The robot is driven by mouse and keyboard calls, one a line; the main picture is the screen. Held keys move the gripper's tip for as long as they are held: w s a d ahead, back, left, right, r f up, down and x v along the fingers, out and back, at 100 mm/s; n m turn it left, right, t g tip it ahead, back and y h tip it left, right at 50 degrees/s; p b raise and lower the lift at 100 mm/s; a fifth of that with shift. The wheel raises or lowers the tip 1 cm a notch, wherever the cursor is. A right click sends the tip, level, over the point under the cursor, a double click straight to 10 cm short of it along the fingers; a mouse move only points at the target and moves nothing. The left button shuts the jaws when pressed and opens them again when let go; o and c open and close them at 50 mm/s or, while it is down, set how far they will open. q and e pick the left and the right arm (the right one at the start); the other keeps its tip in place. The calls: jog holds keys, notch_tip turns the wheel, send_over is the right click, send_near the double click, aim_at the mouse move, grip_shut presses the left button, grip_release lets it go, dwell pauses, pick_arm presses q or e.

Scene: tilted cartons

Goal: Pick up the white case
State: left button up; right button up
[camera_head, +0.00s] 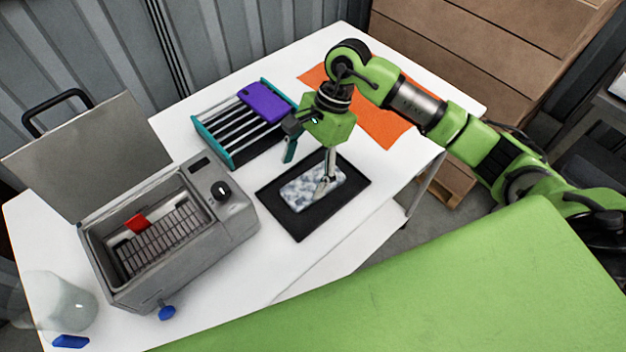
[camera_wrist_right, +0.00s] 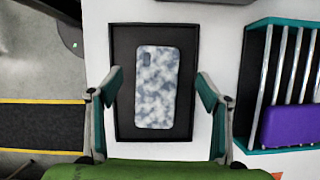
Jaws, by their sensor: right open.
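The white case (camera_head: 302,188), mottled with blue-grey like a phone case, lies flat on a black tray (camera_head: 266,200) on the white table. My right gripper (camera_head: 308,168) is above it, pointing down, with one finger in front of part of the case in the head view. In the right wrist view the case (camera_wrist_right: 156,88) stands upright in the picture, between the two teal-padded fingers of the open right gripper (camera_wrist_right: 160,84). The gripper holds nothing. My left gripper is not in view.
A teal rack (camera_head: 222,150) with metal bars holds a purple case (camera_head: 264,105) behind the tray. A grey machine (camera_head: 185,262) with an open lid and a red piece in its basket stands left. An orange sheet (camera_head: 385,125) lies at right. A clear container (camera_head: 60,300) is front left.

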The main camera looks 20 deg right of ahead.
aim_at(301, 192)
jog(key=shift+s+a+f+p, duration=0.1)
jog(key=shift+s+f+p, duration=0.05)
jog(key=shift+f+p, duration=0.25)
jog(key=x, duration=0.1)
jog(key=p+x, duration=0.1)
jog(key=x, duration=0.2)
jog(key=shift+d+f, duration=0.1)
jog(key=shift+d, duration=0.15)
jog(key=shift+f, duration=0.1)
jog(key=shift+f+b, duration=0.2)
jog(key=shift+b, duration=0.15)
dwell(0.3)
jog(key=c, duration=1.1)
